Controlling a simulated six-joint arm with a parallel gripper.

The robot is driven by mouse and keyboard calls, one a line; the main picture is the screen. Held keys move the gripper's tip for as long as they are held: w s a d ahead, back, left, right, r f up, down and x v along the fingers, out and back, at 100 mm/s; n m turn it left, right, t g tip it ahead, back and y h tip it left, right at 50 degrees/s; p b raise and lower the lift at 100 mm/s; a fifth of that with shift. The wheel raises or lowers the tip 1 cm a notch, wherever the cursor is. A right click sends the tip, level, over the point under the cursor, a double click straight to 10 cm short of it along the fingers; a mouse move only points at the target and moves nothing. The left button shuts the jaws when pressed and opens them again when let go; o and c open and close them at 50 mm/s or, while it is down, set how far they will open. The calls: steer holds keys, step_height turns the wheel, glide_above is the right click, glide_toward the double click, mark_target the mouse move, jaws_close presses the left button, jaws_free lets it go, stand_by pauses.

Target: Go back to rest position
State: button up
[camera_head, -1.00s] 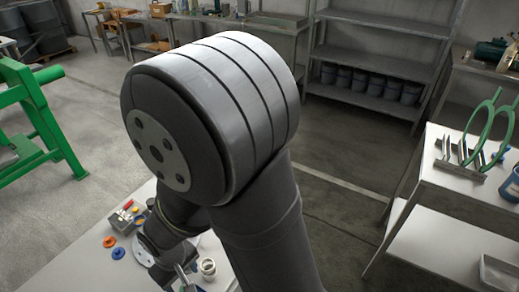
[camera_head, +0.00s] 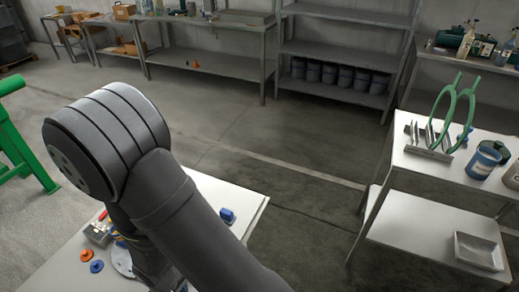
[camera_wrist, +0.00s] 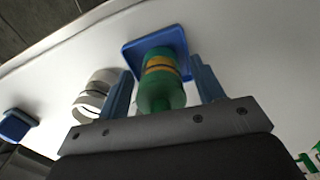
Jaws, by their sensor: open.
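My gripper (camera_wrist: 163,82) is open in the wrist view, with one blue finger on each side. A green cylinder with a yellow band (camera_wrist: 160,80) appears between the fingers, on a blue square base (camera_wrist: 178,38) on the white table (camera_wrist: 245,50). Gaps show between the cylinder and both fingers; how deep it lies between them I cannot tell. In the head view my own arm covers most of the gripper area.
A white ring-shaped part (camera_wrist: 97,90) stands left of the fingers. A blue block (camera_head: 228,216), an orange disc (camera_head: 86,255) and a blue disc (camera_head: 97,266) lie on the table. A white side bench (camera_head: 430,170) holds green rings (camera_head: 457,110) and a blue cup (camera_head: 483,162).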

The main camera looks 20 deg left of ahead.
stand_by(0.4)
step_height(320, 180, up, 12)
steer(key=shift+r, duration=0.15)
step_height(320, 180, down, 12)
steer(key=shift+f, duration=0.15)
step_height(320, 180, up, 4)
steer(key=shift+r, duration=0.2)
steer(key=w+d+r, duration=0.7)
steer(key=w, duration=0.2)
steer(key=w+d+f+m, duration=0.1)
steer(key=w+m, duration=0.2)
steer(key=w, duration=0.4)
steer(key=w+d+m, duration=0.1)
steer(key=w+m, duration=0.1)
steer(key=w, duration=0.6)
steer(key=shift+w+d+f+m, duration=0.15)
steer(key=shift+d+f+m, duration=0.1)
steer(key=shift+f+m, duration=0.15)
